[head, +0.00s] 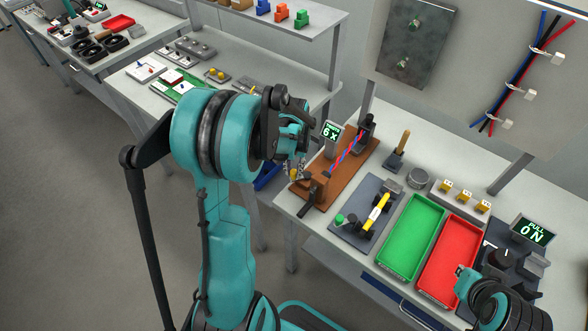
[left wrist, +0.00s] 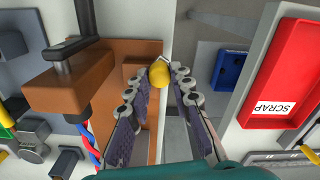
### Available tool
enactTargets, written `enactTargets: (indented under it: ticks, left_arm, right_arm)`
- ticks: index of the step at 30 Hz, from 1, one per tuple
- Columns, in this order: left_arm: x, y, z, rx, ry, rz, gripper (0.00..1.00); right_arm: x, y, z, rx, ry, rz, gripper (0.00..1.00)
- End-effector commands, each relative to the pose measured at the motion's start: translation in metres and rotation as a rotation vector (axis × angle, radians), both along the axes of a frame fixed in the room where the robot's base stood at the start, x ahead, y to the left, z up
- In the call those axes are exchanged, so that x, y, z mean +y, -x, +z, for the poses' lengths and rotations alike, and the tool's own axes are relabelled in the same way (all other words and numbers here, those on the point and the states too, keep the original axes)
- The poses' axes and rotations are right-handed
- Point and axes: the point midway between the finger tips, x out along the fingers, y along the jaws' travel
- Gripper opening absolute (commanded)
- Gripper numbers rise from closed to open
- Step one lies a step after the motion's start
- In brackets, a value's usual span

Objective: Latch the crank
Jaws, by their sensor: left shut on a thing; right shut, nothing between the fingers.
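The twisting fixture has a brown wooden base (head: 345,182) with a wooden block at its near end, also in the left wrist view (left wrist: 60,88). The black crank (head: 308,207) sits on the outer side of this block; the left wrist view shows its arm and handle (left wrist: 72,45). Twisted red and blue wires (head: 348,152) run from the block to a dark clamp. My left gripper (left wrist: 165,85) is shut on a small yellow knob (left wrist: 159,73) by the base's edge, beside the block. My right gripper (head: 466,278) is shut and empty at the lower right.
A display (head: 332,131) beside the wires reads 6 X. A dark fixture with a yellow piece (head: 376,212), a green tray (head: 411,236) and a red tray (head: 450,262) lie right of the base. A wooden-handled tool (head: 401,145) stands behind.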

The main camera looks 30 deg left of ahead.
Motion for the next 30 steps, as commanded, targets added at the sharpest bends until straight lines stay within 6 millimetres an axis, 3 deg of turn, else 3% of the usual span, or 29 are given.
enactTargets:
  ticks: [4,5,7,19,30]
  left_arm:
    - [0.001,-0.001,0.000,-0.002,-0.002,0.001,0.00]
    - [0.001,-0.001,0.000,-0.002,-0.002,0.001,0.27]
    - [0.001,-0.001,0.000,-0.002,-0.001,0.001,0.42]
    - [0.000,0.000,0.008,-0.001,-0.001,0.001,0.42]
    - [0.000,0.000,0.082,-0.001,-0.001,0.001,0.42]
  right_arm:
    - [0.000,0.000,0.000,0.000,0.000,0.000,0.00]
    - [0.000,0.000,0.000,0.000,0.000,0.000,0.00]
    - [0.000,0.000,0.000,0.000,0.000,0.000,0.00]
    - [0.000,0.000,0.000,0.000,0.000,0.000,0.00]
    - [0.000,0.000,0.000,0.000,0.000,0.000,0.00]
